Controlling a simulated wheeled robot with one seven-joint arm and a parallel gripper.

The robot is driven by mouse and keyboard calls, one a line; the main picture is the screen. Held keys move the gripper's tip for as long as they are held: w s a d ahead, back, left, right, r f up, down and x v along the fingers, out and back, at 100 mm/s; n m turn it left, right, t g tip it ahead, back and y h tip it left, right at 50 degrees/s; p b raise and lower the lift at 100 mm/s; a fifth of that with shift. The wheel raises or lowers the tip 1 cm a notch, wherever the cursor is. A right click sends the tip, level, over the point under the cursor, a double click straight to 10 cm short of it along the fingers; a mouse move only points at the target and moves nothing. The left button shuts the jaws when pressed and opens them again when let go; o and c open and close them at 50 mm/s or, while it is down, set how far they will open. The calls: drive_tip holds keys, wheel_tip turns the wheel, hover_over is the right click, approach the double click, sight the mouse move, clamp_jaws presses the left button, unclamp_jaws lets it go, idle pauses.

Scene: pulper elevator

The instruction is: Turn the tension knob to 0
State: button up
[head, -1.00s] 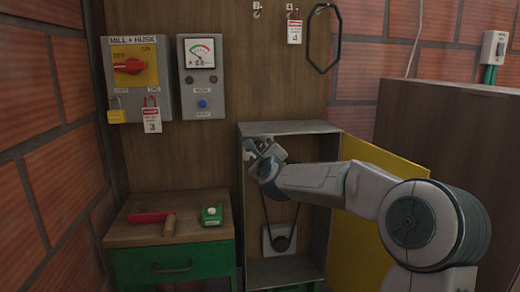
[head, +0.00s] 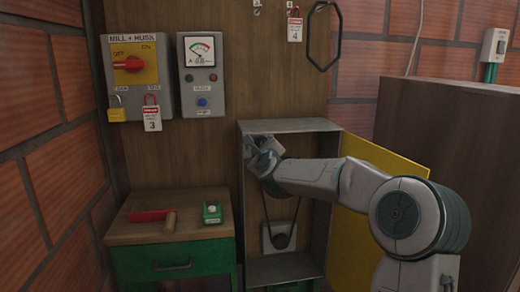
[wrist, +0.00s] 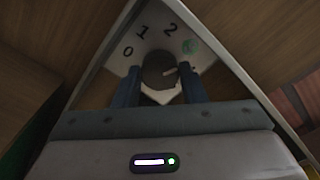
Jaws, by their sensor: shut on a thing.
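The tension knob (wrist: 157,73) is a dark round knob on a pale plate marked 0 (wrist: 128,52), 1, 2 and a green mark (wrist: 190,46) in the wrist view. Its light pointer line (wrist: 171,71) points right, a little below the green mark and away from 0. My gripper (wrist: 160,87) is shut on the knob, one blue finger on each side. In the head view my gripper (head: 263,158) is in the upper left of the open grey cabinet (head: 290,127); the knob is hidden there.
The cabinet's yellow door (head: 375,210) stands open on the right, behind my arm. A belt (head: 268,215) runs down to a pulley (head: 280,240) inside. A wooden table (head: 135,230) on the left holds a red-handled tool (head: 152,215) and a green box (head: 212,213).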

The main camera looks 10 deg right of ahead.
drive_tip(key=shift+n, duration=0.3)
drive_tip(key=n+b, duration=0.8)
drive_tip(key=n, duration=1.8)
drive_tip(key=shift+f, duration=0.1)
drive_tip(key=shift+n, duration=0.3)
drive_tip(key=o, duration=1)
